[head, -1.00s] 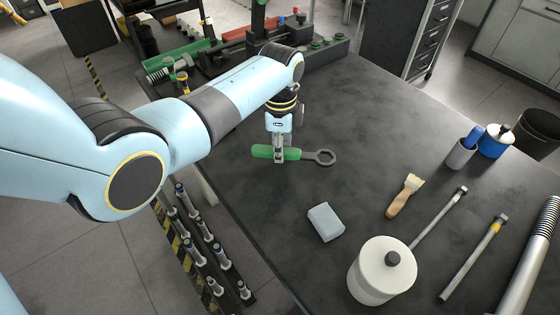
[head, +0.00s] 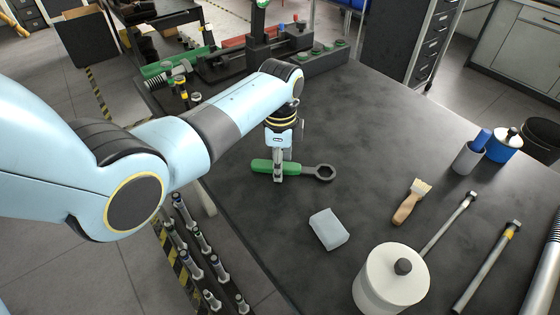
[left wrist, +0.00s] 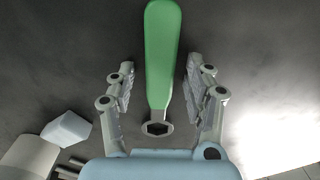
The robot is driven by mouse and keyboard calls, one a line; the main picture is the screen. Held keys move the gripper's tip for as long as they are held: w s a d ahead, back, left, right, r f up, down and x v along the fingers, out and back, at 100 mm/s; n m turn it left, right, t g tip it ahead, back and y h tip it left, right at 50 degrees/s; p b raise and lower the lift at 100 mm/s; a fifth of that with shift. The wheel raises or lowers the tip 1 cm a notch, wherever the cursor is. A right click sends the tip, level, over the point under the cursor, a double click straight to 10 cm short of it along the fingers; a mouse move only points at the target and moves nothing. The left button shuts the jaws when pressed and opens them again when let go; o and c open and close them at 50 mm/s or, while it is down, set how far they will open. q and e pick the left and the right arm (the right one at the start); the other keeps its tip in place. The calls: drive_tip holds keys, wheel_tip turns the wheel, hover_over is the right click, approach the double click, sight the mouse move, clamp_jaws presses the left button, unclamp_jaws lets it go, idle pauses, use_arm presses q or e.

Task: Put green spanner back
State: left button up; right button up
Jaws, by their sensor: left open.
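The green spanner (head: 262,166) lies on the dark table, with its green handle to the left and its dark ring end (head: 324,173) to the right. My left gripper (head: 279,178) points down over the handle, near where it meets the dark shank. In the left wrist view the spanner (left wrist: 162,50) runs between the two spread fingers of the gripper (left wrist: 161,85), with a gap on each side. The gripper is open and holds nothing. My right gripper is out of view.
A grey block (head: 328,229), a white lidded jar (head: 391,282) and a brush (head: 411,203) are on the table to the right. A grey cup (head: 468,158) and blue pot (head: 503,145) stand farther right. Machinery (head: 280,50) lines the back.

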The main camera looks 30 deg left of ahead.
use_arm(q)
wheel_tip(320, 180, up, 12)
drive_tip(key=p, duration=0.1)
drive_tip(key=shift+r, duration=0.15)
idle(0.3)
idle(0.4)
